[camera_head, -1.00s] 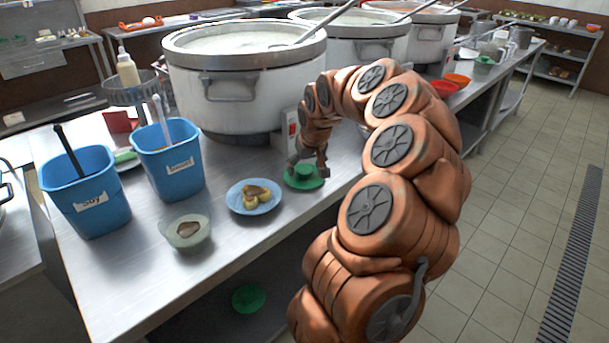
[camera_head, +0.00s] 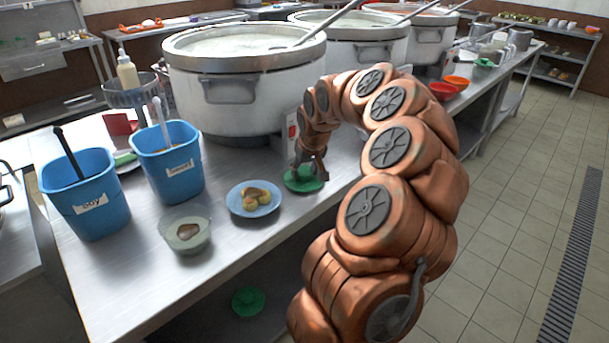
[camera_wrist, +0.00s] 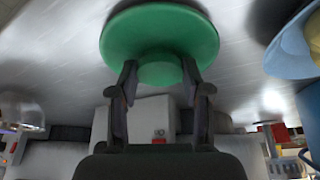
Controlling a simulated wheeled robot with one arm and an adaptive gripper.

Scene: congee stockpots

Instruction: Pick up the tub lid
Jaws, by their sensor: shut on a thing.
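The green tub lid (camera_head: 303,183) is a round disc with a raised knob. In the head view it is on or just above the steel counter, right of the blue plate; I cannot tell if it touches. My gripper (camera_head: 314,166) is over it, partly covering it. In the wrist view the lid's disc (camera_wrist: 160,28) lies just past my fingertips. My gripper (camera_wrist: 159,72) is shut on the lid's knob, with one finger at each side.
A blue plate with food (camera_head: 254,212) and a glass bowl (camera_head: 184,245) stand to the left. Blue tubs (camera_head: 84,220) stand further left. Large stockpots (camera_head: 245,105) line the back. Another green lid (camera_head: 248,310) lies on the lower shelf. The counter front is clear.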

